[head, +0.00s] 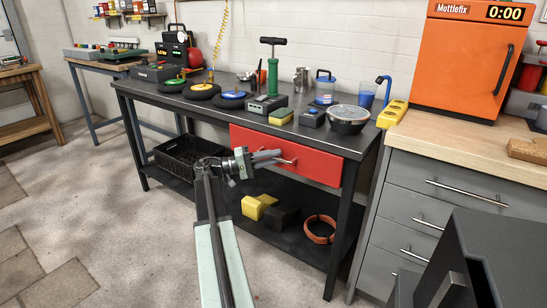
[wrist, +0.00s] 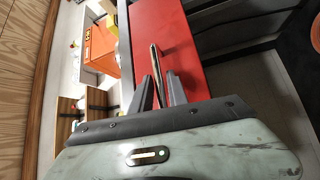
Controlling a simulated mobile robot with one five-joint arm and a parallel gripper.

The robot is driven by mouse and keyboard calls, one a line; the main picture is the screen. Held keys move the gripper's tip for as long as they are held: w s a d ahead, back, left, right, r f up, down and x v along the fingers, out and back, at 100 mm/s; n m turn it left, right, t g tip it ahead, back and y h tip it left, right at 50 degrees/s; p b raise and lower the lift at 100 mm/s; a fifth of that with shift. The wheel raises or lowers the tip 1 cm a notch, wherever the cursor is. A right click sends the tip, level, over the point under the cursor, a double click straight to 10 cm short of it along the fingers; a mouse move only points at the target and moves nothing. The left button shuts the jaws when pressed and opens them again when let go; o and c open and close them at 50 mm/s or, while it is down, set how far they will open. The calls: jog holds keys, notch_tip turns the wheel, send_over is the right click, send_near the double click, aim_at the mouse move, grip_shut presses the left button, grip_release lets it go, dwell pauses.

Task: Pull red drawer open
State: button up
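The red drawer (head: 318,164) sits under the dark workbench top, and its front looks flush with the bench. The red front (wrist: 165,25) fills the upper middle of the wrist view. My gripper (head: 276,156) is at the handle, in front of the drawer. In the wrist view the handle (wrist: 155,58) runs down between the two grey fingers of my gripper (wrist: 160,84). The fingers stand apart with narrow gaps beside the bar; I see no clear contact.
The workbench top (head: 222,111) carries a green pump (head: 272,78), round discs and a bowl (head: 347,119). Grey cabinets (head: 440,200) stand at right. The floor at left is clear.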

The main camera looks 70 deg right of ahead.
grip_shut()
dwell(1.4)
